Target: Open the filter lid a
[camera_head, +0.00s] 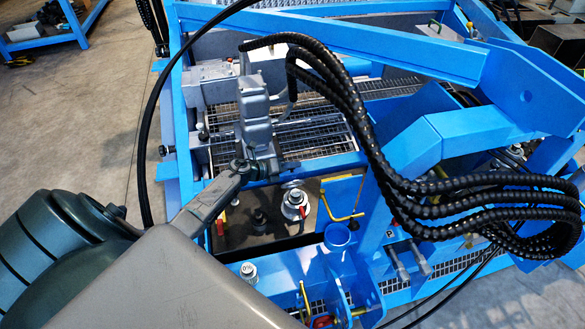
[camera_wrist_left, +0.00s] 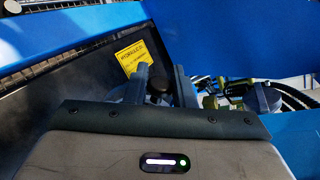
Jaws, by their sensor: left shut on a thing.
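My left arm comes in from the bottom left of the head view. Its left gripper (camera_head: 236,172) reaches the foot of a grey block-shaped machine part (camera_head: 255,118). In the left wrist view the two fingers stand on either side of a round black knob (camera_wrist_left: 158,79); the left gripper (camera_wrist_left: 160,84) is shut on it. A dark panel (camera_wrist_left: 75,100) lies beside the fingers, with a yellow label (camera_wrist_left: 130,57) behind them. I cannot tell for sure which part is filter lid a. My right gripper is not in view.
Thick black spiral-wrapped hoses (camera_head: 350,110) arch close to the right of the grey part. A blue frame beam (camera_head: 330,35) crosses above. Open floor (camera_head: 95,120) lies at left.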

